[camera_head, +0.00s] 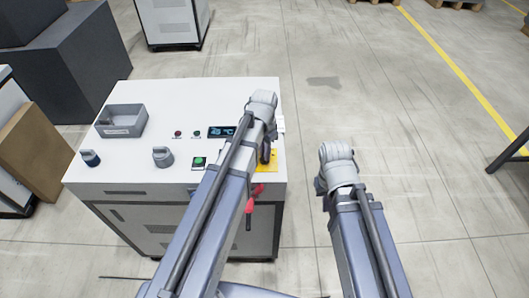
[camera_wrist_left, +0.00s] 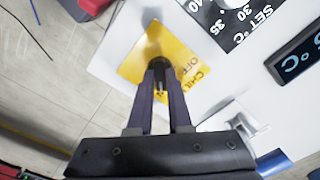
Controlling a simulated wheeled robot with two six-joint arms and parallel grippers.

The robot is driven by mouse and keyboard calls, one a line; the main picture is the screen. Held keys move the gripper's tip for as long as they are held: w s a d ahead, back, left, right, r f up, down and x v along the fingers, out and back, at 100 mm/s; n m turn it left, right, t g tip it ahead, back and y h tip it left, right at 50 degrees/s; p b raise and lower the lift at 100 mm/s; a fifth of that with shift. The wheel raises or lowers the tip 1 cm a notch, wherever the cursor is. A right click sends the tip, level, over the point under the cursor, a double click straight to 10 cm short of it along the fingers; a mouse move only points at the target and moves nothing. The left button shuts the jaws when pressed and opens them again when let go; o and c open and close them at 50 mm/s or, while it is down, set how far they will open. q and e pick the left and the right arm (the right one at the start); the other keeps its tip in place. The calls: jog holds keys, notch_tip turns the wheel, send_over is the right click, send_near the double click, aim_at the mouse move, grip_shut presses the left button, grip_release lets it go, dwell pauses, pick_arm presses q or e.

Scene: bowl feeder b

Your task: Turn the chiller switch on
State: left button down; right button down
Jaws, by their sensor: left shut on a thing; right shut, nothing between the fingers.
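The chiller switch is a small dark knob (camera_wrist_left: 158,50) on a yellow plate (camera_wrist_left: 133,68) with partly readable lettering, "OFF" and "CHIL", in the left wrist view. The yellow plate (camera_head: 270,166) is at the right front of the white cabinet top in the head view, partly hidden by my left arm. My left gripper (camera_head: 265,157) points down at the plate, and its fingers (camera_wrist_left: 162,66) are closed around the knob. The exact setting of the switch is hard to tell. My right gripper (camera_head: 322,187) is shut and empty, off the cabinet's right side above the floor.

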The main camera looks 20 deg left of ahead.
dwell(0.4)
pick_arm(q)
jog(key=c, duration=0.8)
grip_release()
jog(key=shift+c, duration=0.2)
jog(key=shift+r, duration=0.1)
notch_tip(320, 180, up, 8)
jog(key=p, duration=0.8)
jog(key=shift+f, duration=0.2)
jog(key=s+d+f+n+b, duration=0.1)
jog(key=s+d+f+b, duration=0.1)
jog(key=s+d, duration=0.3)
jog(key=s+d+f+n+y+b, duration=0.1)
jog(key=s+d+f+b, duration=0.1)
jog(key=s+d, duration=0.3)
jog(key=s+b, duration=0.1)
jog(key=s, duration=0.3)
jog(key=shift+s+d+f, duration=0.15)
jog(key=shift+d+f, duration=0.2)
